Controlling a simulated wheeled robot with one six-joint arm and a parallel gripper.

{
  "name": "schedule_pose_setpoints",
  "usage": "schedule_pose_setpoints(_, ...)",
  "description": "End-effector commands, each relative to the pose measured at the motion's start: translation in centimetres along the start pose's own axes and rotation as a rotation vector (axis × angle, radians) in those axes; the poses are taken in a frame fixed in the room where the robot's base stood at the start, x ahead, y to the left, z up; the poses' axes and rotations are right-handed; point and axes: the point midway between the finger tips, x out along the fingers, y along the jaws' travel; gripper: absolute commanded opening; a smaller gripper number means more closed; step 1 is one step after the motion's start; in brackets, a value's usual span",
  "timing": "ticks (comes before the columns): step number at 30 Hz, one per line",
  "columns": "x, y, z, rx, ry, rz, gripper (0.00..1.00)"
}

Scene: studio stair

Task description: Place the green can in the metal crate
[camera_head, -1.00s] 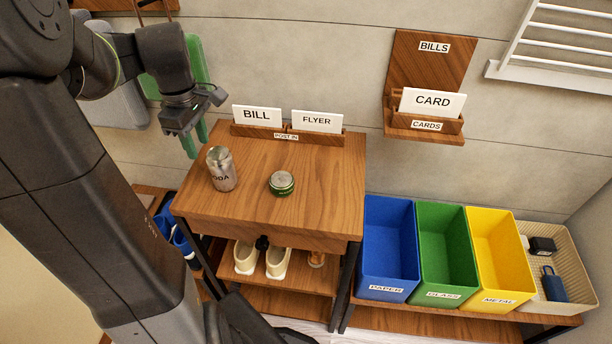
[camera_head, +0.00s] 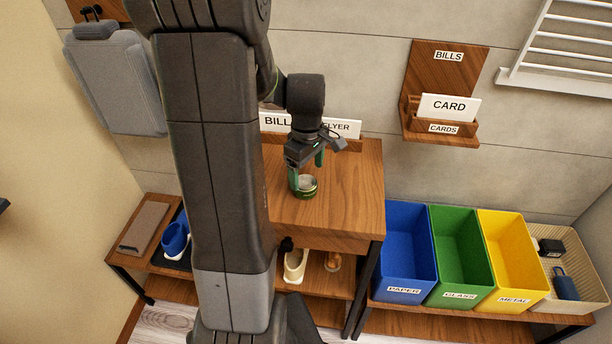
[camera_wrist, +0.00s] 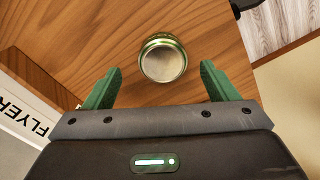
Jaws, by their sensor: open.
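The green can (camera_head: 307,187) is short, with a silver lid, and stands upright on the wooden cabinet top. In the wrist view the can (camera_wrist: 163,60) lies ahead of and between my two green fingertips. My gripper (camera_head: 306,174) is open and points down, above or right beside the can. In the wrist view my gripper (camera_wrist: 160,88) has a gap on both sides of the can and holds nothing. The yellow crate (camera_head: 512,262) labelled METAL stands at the right, with no contents visible. The silver soda can is hidden behind my arm.
A blue PAPER crate (camera_head: 405,255) and a green GLASS crate (camera_head: 459,258) stand left of the yellow one. A beige basket (camera_head: 578,262) is at the far right. The BILL and FLYER holder (camera_head: 369,146) backs the cabinet top. The cabinet's right side is clear.

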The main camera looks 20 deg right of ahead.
Motion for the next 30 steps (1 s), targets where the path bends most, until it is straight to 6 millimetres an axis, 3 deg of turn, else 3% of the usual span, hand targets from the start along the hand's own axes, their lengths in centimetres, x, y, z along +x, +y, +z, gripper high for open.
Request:
schedule_pose_setpoints(10, 4.2, -0.4, -0.7, 0.0, -0.002, -0.003, 0.8)
schedule_pose_setpoints(20, 4.9, -0.3, -0.7, 0.0, 0.0, 0.0, 0.8)
schedule_pose_setpoints(27, 4.9, -0.3, -0.7, 0.0, 0.0, 0.0, 0.37)
schedule_pose_setpoints(30, 4.9, -0.3, -0.7, 0.0, 0.0, 0.0, 0.29)
